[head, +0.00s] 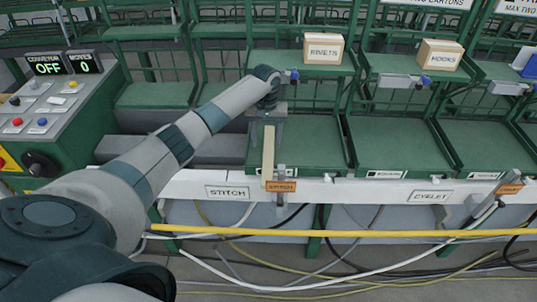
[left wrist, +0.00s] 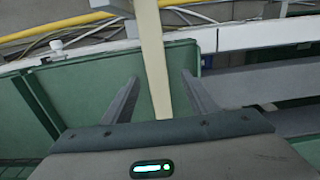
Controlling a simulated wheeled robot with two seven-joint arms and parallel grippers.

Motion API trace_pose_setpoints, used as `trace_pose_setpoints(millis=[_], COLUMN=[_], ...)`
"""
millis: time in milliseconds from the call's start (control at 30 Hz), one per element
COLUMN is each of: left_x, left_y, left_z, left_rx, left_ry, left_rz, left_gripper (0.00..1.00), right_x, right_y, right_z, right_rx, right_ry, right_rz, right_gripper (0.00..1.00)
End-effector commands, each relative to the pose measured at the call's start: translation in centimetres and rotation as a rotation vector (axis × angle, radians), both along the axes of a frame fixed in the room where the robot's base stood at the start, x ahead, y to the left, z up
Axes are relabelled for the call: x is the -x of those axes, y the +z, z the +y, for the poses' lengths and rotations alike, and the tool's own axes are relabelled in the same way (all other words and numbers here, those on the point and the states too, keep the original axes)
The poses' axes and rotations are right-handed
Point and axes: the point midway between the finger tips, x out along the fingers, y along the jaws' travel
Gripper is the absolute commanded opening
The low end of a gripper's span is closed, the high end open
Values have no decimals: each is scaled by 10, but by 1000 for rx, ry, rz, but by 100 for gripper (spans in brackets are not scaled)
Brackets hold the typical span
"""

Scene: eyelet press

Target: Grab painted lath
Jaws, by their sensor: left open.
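The painted lath (head: 268,152) is a narrow cream strip standing out from the white rail by the orange stitch tag. My left gripper (head: 267,122) is at its upper end, pointing down. In the left wrist view the lath (left wrist: 153,50) runs from the top edge down between the two grey fingers of my left gripper (left wrist: 160,77). Both fingers are open, with a visible gap on each side of the lath. The lath's near end is hidden behind the gripper body. My right gripper is in neither view.
The white rail (head: 350,190) carries STITCH and EYELET labels. Green trays (head: 390,145) stand behind it, with boxes of rivets (head: 323,48) and hooks (head: 440,54) above. A control panel (head: 40,105) is at left. A yellow pipe (head: 350,233) and loose cables run below the rail.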

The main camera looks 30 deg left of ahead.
Motion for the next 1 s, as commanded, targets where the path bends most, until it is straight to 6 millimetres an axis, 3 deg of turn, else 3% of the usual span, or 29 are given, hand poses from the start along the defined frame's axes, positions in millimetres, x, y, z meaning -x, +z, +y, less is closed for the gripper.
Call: trace_pose_setpoints(millis=[267,500,967,1000], left_x=[-3,-4,-4,-4], left_y=[-25,-48,-50,-50], left_z=[-5,-5,-5,-5], left_rx=[0,0,-1,-1], left_ry=[0,-1,-1,-1], left_rz=[4,1,1,1], left_gripper=[53,53,53,48], right_x=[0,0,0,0], right_y=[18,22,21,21], right_z=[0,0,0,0], right_rx=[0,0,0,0], right_ry=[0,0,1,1], right_rz=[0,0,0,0], right_gripper=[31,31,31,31])
